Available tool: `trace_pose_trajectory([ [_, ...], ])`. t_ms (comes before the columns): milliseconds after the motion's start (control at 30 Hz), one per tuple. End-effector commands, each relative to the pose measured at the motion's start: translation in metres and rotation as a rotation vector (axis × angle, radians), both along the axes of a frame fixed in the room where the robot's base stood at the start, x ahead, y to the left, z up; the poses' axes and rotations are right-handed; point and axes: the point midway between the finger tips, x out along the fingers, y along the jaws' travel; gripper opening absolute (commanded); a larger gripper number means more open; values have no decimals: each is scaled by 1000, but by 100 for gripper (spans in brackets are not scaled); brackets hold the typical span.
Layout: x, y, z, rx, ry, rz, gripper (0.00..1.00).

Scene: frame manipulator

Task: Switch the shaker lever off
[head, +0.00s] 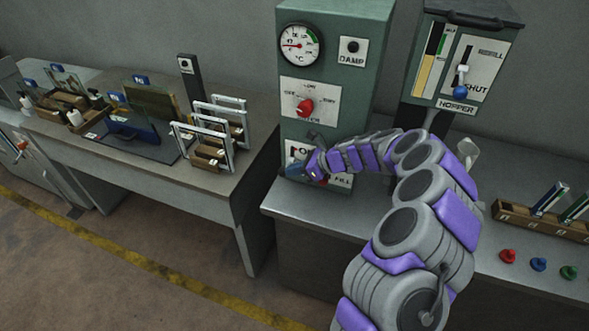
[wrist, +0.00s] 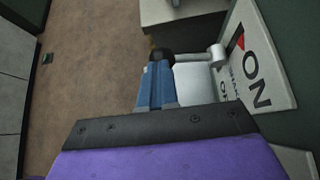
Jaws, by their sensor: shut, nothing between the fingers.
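The shaker plate (head: 298,150) is low on the green cabinet, partly hidden behind my gripper in the head view. In the wrist view the plate (wrist: 262,70) shows ON, a red mark and partly covered SHAKER and OFF lettering. The shaker lever (wrist: 190,57) is a light metal bar with a dark knob at its end, sticking out from the plate. My gripper (head: 291,171) is shut and empty in front of the plate. In the wrist view its blue fingers (wrist: 156,84) are right beside the knob; I cannot tell whether they touch it. The lever's setting is unclear.
Above the plate are a red rotary knob (head: 305,107) and a gauge (head: 299,44). The hopper box (head: 465,60) with its blue-tipped lever stands to the right. A separate bench (head: 150,165) with racks stands left.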

Motion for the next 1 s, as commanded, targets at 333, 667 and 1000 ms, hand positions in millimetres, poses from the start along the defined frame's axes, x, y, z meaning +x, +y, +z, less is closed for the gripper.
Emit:
trace_pose_trajectory([
  [333, 0, 0, 15, 0, -1, 1, 0],
  [667, 0, 0, 15, 0, -1, 0, 0],
  [1000, -6, -15, 32, 1, 2, -1, 0],
])
